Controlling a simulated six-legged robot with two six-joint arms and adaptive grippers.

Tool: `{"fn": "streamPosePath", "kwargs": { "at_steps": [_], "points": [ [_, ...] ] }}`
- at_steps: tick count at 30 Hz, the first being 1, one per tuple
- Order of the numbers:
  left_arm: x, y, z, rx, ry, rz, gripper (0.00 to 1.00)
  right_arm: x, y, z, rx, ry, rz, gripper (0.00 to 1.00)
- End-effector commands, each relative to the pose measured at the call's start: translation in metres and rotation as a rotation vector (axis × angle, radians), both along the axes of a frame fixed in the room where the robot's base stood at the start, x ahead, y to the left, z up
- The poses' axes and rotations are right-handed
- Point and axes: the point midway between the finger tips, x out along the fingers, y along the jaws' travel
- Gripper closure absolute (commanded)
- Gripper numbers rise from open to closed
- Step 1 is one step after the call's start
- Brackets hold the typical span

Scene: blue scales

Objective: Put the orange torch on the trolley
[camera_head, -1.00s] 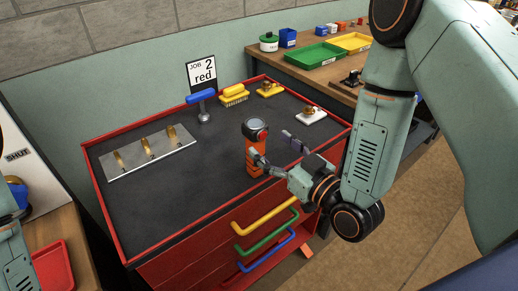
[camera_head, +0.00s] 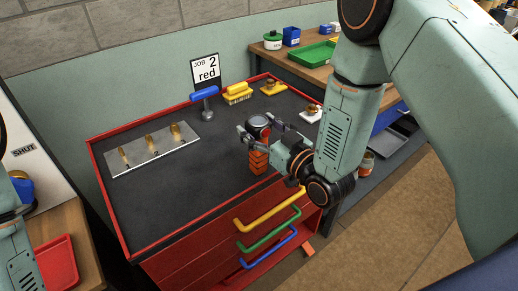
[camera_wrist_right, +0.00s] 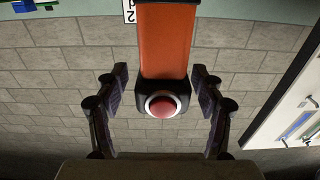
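The orange torch (camera_head: 258,163) with a black head stands upright on the black top of the red trolley (camera_head: 190,205), near its front right edge. My right gripper (camera_head: 257,127) is open, with its fingers on either side of the torch's upper part. In the right wrist view, the orange body (camera_wrist_right: 166,42) and the black end with a red button lie between the spread fingers (camera_wrist_right: 160,75), with a gap on both sides. My left arm shows at the left edge, but its gripper is out of view.
A metal plate with several brass pieces (camera_head: 153,150), a blue-handled tool (camera_head: 206,103), a yellow brush (camera_head: 238,94) and a "JOB 2 red" sign (camera_head: 206,71) are on or behind the trolley top. A wooden bench (camera_head: 300,67) stands behind right. The top's middle is clear.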

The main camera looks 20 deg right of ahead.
Motion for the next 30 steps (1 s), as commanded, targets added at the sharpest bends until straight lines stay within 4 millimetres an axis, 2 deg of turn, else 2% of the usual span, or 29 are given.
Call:
{"fn": "streamPosePath", "kwargs": {
  "at_steps": [2,22,30],
  "points": [
    [0.0001,0.0000,0.0000,0.000,0.000,0.000,0.64,-0.0002,0.0000,-0.0001,0.000,0.000,0.000,0.42],
    [0.0001,0.0000,0.0000,0.000,0.000,0.000,0.64,-0.0004,0.0001,-0.0001,-0.001,0.000,0.000,0.99],
    [0.0001,0.0000,0.0000,0.000,0.000,0.000,0.64,0.0000,0.0001,0.0008,0.000,-0.003,0.001,1.00]
  ]
}}
